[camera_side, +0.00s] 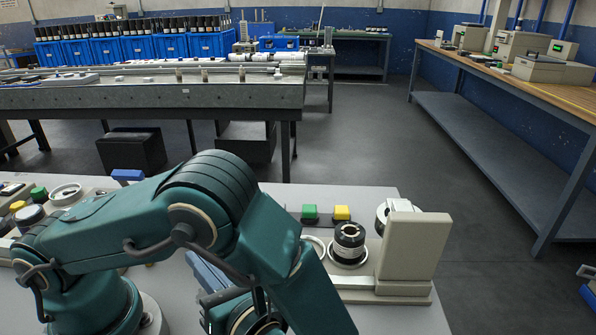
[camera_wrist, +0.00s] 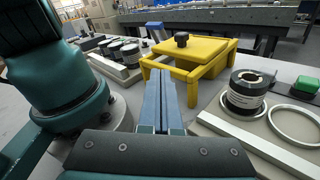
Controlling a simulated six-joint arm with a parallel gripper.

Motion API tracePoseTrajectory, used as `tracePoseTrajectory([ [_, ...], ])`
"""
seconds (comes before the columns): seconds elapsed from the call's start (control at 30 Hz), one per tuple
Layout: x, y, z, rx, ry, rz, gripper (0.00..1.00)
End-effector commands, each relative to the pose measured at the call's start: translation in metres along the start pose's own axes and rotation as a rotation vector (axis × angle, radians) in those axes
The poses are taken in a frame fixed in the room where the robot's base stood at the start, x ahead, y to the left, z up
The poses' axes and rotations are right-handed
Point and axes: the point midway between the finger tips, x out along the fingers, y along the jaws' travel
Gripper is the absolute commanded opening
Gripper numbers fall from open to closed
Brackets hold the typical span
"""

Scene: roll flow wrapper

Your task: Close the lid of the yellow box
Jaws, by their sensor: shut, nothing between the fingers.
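The yellow box (camera_wrist: 212,66) is ahead of my gripper in the wrist view.
Right of the box, a dark coil (camera_wrist: 247,90) and a white ring (camera_wrist: 295,124) sit on a pale base. The side view shows a beige upright block (camera_side: 413,244), a green block (camera_side: 310,213) and a yellow block (camera_side: 341,213). Several dark rolls (camera_wrist: 114,50) stand left.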

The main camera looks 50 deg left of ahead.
Motion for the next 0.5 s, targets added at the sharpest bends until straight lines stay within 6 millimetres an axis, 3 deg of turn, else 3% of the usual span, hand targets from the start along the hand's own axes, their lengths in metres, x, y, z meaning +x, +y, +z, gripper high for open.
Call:
tracePoseTrajectory([
  [0.5,0.002,0.003,0.024,-1.491,0.2,0.176,0.0],
])
